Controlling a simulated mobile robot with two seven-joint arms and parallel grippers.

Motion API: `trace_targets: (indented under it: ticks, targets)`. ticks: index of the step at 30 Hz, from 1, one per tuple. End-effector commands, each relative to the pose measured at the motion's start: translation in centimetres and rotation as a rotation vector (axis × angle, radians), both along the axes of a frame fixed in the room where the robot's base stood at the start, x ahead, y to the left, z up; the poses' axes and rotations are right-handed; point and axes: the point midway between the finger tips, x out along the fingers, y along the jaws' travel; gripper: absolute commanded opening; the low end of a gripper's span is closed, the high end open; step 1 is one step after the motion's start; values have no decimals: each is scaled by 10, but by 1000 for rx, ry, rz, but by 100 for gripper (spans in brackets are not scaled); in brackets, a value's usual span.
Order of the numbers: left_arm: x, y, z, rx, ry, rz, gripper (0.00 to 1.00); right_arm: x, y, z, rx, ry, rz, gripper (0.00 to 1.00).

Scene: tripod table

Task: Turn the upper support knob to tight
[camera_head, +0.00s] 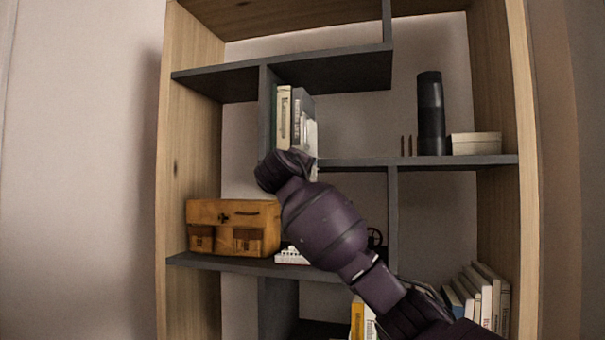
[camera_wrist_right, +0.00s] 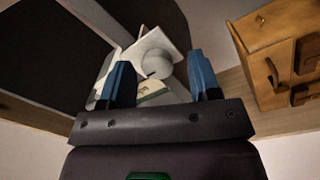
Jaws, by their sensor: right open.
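My right arm comes in from the lower right of the head view and reaches up to the shelf. Its wrist (camera_head: 285,168) hides the gripper's fingers there. In the wrist view my right gripper (camera_wrist_right: 163,75) is open, with its two blue fingers apart. Beyond and between the fingers is a white object (camera_wrist_right: 175,40) with a pale rounded part on it. I cannot tell whether this rounded part is the upper support knob. I see no clear tripod or marked knob. My left gripper is not in view.
A wooden shelf unit (camera_head: 185,140) has dark boards. Upright books (camera_head: 284,118) stand just above my wrist. A wooden case (camera_head: 232,225) sits left of my arm, also in the wrist view (camera_wrist_right: 275,55). A black cylinder (camera_head: 431,112) and a pale box (camera_head: 476,143) stand at right.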

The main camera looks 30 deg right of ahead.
Motion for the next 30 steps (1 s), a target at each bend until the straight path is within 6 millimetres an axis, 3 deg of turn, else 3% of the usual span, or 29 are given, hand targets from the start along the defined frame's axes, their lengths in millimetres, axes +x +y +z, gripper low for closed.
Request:
trace_targets:
  ticks: [7, 21, 30]
  targets:
    - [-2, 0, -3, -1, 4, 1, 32, -6, 8, 0, -1, -1, 1, 57]
    - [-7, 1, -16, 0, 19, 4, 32, -56, 69, -4, 0, -1, 2, 57]
    - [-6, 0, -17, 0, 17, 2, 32, -69, 84, -5, 0, 0, 1, 57]
